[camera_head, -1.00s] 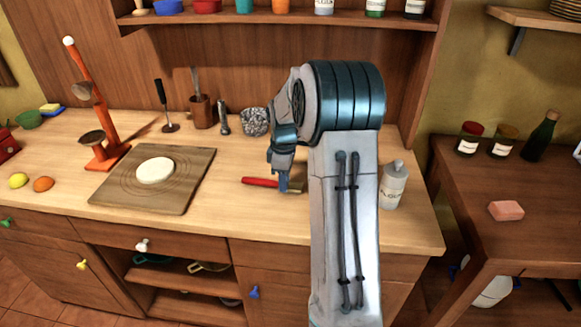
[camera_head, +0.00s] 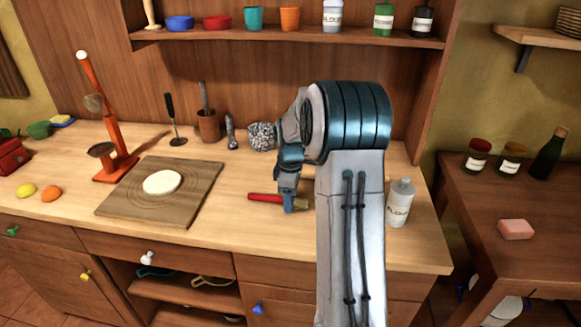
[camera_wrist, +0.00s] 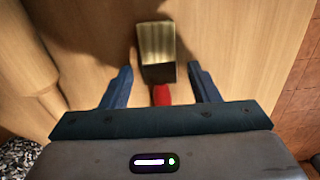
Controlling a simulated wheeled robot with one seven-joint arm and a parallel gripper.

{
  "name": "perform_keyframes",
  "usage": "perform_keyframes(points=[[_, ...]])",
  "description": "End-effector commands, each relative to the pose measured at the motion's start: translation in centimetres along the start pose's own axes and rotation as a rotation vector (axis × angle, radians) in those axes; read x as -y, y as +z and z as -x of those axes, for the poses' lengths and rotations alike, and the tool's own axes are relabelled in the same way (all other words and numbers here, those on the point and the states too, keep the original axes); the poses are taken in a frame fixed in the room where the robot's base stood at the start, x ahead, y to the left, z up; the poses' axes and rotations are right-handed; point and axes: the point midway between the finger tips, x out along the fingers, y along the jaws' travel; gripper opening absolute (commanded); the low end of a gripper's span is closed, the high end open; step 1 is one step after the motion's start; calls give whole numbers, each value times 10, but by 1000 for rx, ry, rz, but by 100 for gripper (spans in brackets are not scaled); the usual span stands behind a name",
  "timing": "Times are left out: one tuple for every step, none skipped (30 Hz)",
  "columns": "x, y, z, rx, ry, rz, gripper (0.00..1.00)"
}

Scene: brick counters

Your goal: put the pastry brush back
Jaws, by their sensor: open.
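The pastry brush has a red handle (camera_head: 265,198) and a pale bristle head (camera_wrist: 157,45). It lies on the wooden counter towards its right part, and its red handle also shows in the wrist view (camera_wrist: 161,95). My gripper (camera_wrist: 160,82) is open, with one blue finger on each side of the brush near where handle and head meet. The fingers are apart from the brush in the wrist view. In the head view, my gripper (camera_head: 289,200) is low over the brush and covers part of it.
A brown crock (camera_head: 208,126) with a utensil stands at the back of the counter. A board (camera_head: 190,203) with dough lies left. A white flour bottle (camera_head: 400,203) stands right of my arm.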

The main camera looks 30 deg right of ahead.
Motion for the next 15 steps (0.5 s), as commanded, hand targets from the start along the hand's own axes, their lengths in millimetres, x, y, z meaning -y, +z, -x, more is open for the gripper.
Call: perform_keyframes(points=[[0, 0, -2, 0, 0, 0, 55], [0, 0, -1, -1, 1, 0, 55], [-1, 0, 15, -2, 7, 0, 55], [-1, 0, 23, -2, 8, 0, 55], [-2, 0, 30, -2, 7, -1, 55], [-2, -1, 39, -2, 7, -1, 55], [-3, -1, 47, -2, 7, -1, 55], [-4, -1, 54, -3, 7, -1, 55], [-4, -1, 66, -3, 6, -1, 55], [-3, -1, 73, -2, 5, -1, 55], [-3, -1, 80, -3, 5, 0, 55], [-3, -1, 89, -2, 4, 0, 55], [-3, -1, 95, -2, 5, 0, 55], [-3, -1, 101, -2, 5, 0, 55], [-3, -1, 108, -1, 4, 0, 55]])
